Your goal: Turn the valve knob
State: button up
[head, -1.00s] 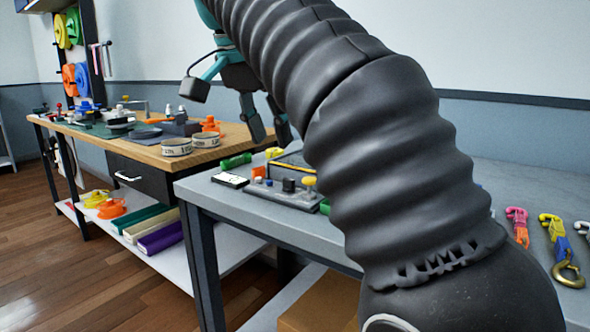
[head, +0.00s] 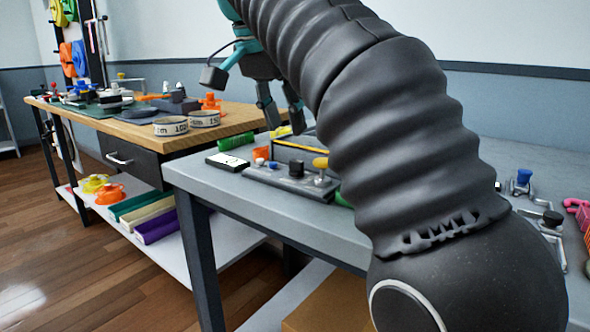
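A grey fixture (head: 285,182) on the grey bench carries a yellow round knob (head: 320,163), a black block and small blue knobs. A blue-topped fitting (head: 523,178) stands farther right, beside a metal bar piece with a black knob (head: 552,218). I cannot tell which of these is the valve knob. My gripper (head: 284,124) hangs above and behind the grey fixture, apart from the yellow knob. Its two dark fingers are spread, with nothing seen between them. My dark ribbed arm hides the middle of the bench.
The grey bench (head: 200,178) also bears a white-topped box (head: 228,162), a green roll (head: 236,141) and pink clips (head: 578,210) at right. A wooden workbench (head: 185,141) with tape rolls and orange parts stands at left. The floor at left is clear.

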aim_at(296, 160)
jog(key=b+x, duration=0.2)
jog(key=x, duration=0.5)
jog(key=shift+w+f+b, duration=0.1)
jog(key=shift+f+b, duration=0.3)
grip_shut()
